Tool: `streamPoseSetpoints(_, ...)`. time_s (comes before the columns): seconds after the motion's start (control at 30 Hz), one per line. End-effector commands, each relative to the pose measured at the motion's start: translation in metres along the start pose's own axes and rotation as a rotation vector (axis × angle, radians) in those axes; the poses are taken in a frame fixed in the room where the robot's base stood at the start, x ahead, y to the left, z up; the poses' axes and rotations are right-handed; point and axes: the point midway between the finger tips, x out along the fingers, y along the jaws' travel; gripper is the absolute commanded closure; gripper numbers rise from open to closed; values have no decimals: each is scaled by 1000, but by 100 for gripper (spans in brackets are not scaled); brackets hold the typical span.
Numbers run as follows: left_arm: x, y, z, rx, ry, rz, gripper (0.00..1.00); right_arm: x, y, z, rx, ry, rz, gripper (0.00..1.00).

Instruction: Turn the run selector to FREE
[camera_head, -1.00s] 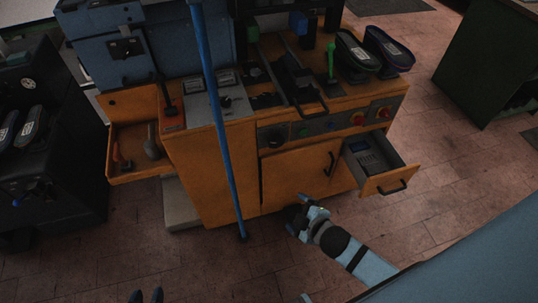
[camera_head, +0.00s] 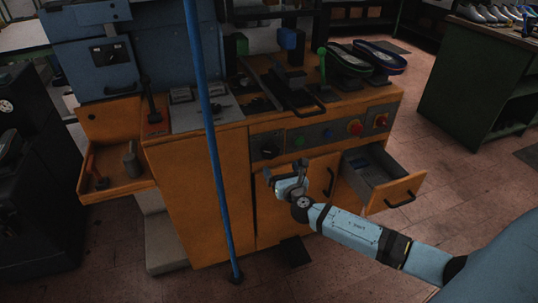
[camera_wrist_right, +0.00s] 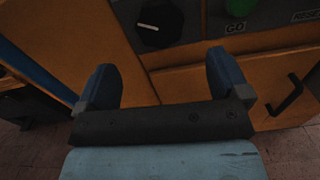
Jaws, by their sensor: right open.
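A black rotary knob (camera_head: 270,151) with a white pointer mark sits at the left end of the grey strip on the machine's orange front. It also shows at the top of the right wrist view (camera_wrist_right: 160,22), left of a green button marked GO (camera_wrist_right: 240,12). I cannot read a label for the knob. My right gripper (camera_head: 285,172) is open and empty, just below the knob in the head view. In the wrist view its two blue fingers (camera_wrist_right: 162,75) are spread apart, with the knob beyond them and not touched. My left gripper is not in view.
An open drawer (camera_head: 398,194) juts out to the right of my right gripper. Red buttons (camera_head: 355,128) sit further along the strip. A tall blue pole (camera_head: 216,180) stands in front of the machine on the left. A cabinet handle (camera_head: 331,181) is close by.

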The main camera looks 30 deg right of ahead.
Motion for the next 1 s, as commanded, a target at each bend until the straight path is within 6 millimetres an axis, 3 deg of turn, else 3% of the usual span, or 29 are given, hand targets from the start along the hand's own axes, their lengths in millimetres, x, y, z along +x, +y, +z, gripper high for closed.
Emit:
streamPoseSetpoints(0.3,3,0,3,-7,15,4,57,69,1,-2,3,-1,-1,6)
streamPoseSetpoints(0.5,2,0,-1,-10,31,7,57,94,0,-2,4,1,-1,6)
streamPoseSetpoints(0.9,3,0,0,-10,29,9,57,103,1,-1,5,3,1,6)
streamPoseSetpoints(0.93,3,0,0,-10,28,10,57,102,1,-1,5,3,1,8)
streamPoseSetpoints(1.0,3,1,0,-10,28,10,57,102,1,-1,5,3,1,24)
